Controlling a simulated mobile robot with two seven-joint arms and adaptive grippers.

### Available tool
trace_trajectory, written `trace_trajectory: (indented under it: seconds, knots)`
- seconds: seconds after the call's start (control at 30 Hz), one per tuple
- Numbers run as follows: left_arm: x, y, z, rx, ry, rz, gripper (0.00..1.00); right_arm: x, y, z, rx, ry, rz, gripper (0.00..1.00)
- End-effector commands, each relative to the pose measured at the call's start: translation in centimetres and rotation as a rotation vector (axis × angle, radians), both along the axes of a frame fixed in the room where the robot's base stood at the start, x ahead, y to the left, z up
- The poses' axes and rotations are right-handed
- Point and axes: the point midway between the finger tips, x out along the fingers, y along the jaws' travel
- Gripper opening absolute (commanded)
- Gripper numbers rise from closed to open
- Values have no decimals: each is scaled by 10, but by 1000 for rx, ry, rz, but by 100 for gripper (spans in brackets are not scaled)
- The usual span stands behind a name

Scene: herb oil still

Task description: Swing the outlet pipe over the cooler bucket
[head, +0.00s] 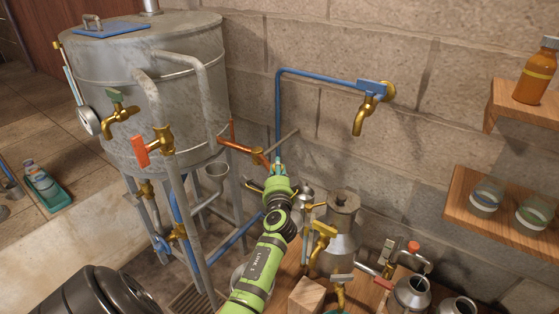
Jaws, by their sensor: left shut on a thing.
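The grey metal still tank (150,75) stands on legs at the upper left. A copper-orange pipe (240,147) comes off its right side and ends near my left gripper (279,165); I take it for the outlet pipe. A thin grey rod (285,142) crosses near its end. My left gripper, on the green arm, is shut at the pipe's end; its fingers are small and partly hidden. I cannot tell surely which vessel is the cooler bucket. A grey metal can (342,240) stands right of the gripper. My right gripper is not in view.
A blue pipe with a brass tap (364,112) runs along the wall. Brass taps (322,238) and small metal cans (410,293) crowd the lower right. Wooden shelves (463,188) hold jars and a bottle. Tank legs and pipes stand left of my arm.

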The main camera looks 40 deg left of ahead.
Motion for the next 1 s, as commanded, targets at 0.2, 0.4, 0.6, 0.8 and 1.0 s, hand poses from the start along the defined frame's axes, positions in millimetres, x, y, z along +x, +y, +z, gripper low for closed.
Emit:
trace_trajectory:
  seconds: [0.2, 0.4, 0.6, 0.8, 1.0]
  knots:
    - [-29, 16, 6, 10, 10, -201, 0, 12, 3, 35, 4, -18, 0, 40]
    - [-47, 30, 2, 8, 7, -382, 0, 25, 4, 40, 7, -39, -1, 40]
    - [-60, 44, 0, 7, 3, -528, 0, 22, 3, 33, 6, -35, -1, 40]
    - [-68, 55, 1, 6, 0, -629, 0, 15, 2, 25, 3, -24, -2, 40]
    - [-72, 61, 2, 5, -2, -683, 0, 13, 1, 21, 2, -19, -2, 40]
